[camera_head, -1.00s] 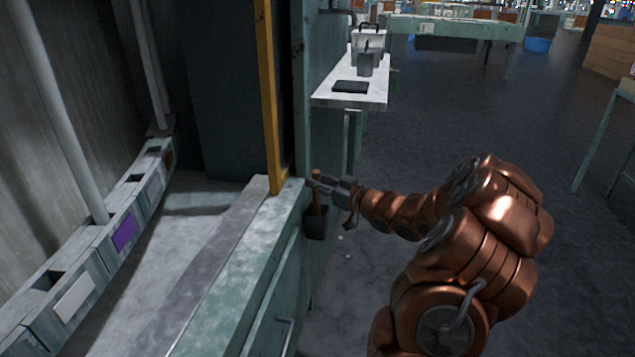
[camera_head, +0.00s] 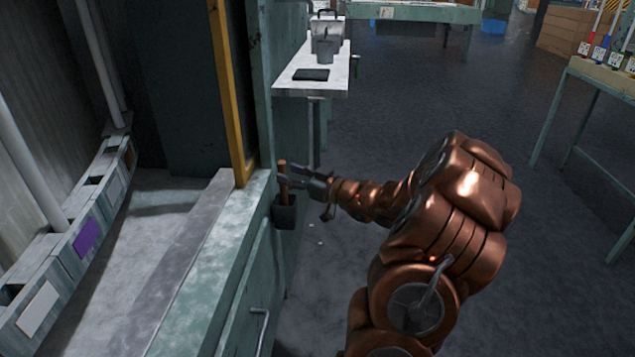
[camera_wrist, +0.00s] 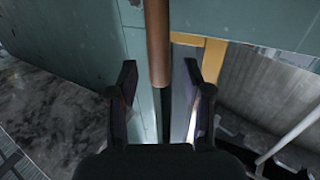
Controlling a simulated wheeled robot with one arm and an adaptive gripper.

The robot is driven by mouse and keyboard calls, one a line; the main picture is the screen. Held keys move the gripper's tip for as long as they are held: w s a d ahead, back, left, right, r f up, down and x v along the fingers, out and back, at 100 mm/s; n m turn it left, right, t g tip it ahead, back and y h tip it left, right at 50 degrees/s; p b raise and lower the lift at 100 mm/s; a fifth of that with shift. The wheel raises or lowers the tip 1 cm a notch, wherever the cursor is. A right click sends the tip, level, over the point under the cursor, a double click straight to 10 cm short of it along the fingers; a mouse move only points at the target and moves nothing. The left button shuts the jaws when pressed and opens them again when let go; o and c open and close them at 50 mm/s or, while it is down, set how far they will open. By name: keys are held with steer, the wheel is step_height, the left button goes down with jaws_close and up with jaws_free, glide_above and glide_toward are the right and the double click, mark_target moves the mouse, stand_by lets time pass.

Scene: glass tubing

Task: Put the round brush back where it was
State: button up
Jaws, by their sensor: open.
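The round brush shows as a brown wooden handle (camera_head: 283,180) standing upright in a small dark holder (camera_head: 284,215) on the side of the green cabinet. Its lower end is hidden inside the holder. My gripper (camera_head: 285,175) is open at the handle, with its fingers spread. In the wrist view the handle (camera_wrist: 157,40) lies in line with the gap between the open fingertips of my gripper (camera_wrist: 160,75), with clear space on both sides.
The green cabinet ledge (camera_head: 205,275) and a yellow post (camera_head: 228,95) are close to the left of my gripper. A white shelf (camera_head: 318,75) with a dark tablet and metal containers juts out behind. The floor (camera_head: 430,90) to the right is open.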

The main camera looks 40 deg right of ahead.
steer(key=p+v, duration=0.1)
steer(key=v, duration=0.8)
steer(key=shift+p, duration=0.3)
steer(key=w+a+f+m+g+h, duration=0.1)
steer(key=w+f+m+g+h, duration=0.1)
steer(key=w+f+g+h, duration=0.3)
steer(key=s+a+r+g, duration=0.1)
steer(key=s+a+g, duration=0.7)
steer(key=s+a, duration=0.7)
steer(key=s+a+r+g, duration=0.1)
steer(key=s+a+g, duration=0.7)
steer(key=s+a, duration=0.8)
steer(key=s, duration=0.4)
steer(key=shift+s+m+y, duration=0.2)
steer(key=shift+m+y, duration=0.1)
steer(key=shift+m, duration=0.1)
